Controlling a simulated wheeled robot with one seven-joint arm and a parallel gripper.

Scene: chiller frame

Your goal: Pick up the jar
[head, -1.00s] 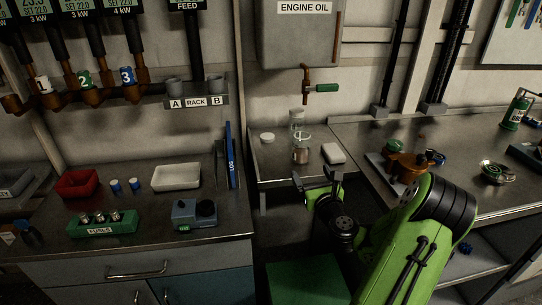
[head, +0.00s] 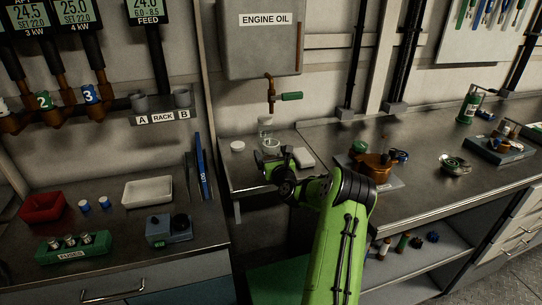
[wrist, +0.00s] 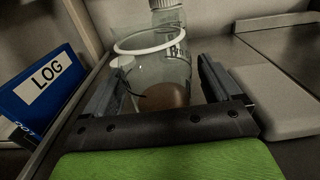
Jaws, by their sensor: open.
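A clear glass jar (wrist: 150,70) with a pale rim and something brown low inside stands upright on the small metal counter. In the wrist view my gripper (wrist: 163,64) is open, with one finger on each side of this jar. I cannot tell whether either finger touches the glass. In the head view my gripper (head: 273,160) is over the counter and mostly hides this jar. A second clear glass container (head: 265,126) stands just behind it and shows in the wrist view (wrist: 168,14).
A white block (head: 303,157) lies right of the jar. A white lid (head: 238,146) lies at the back left. The blue LOG binder (head: 201,166) stands to the left. The tap (head: 271,92) of the engine oil tank hangs above the counter.

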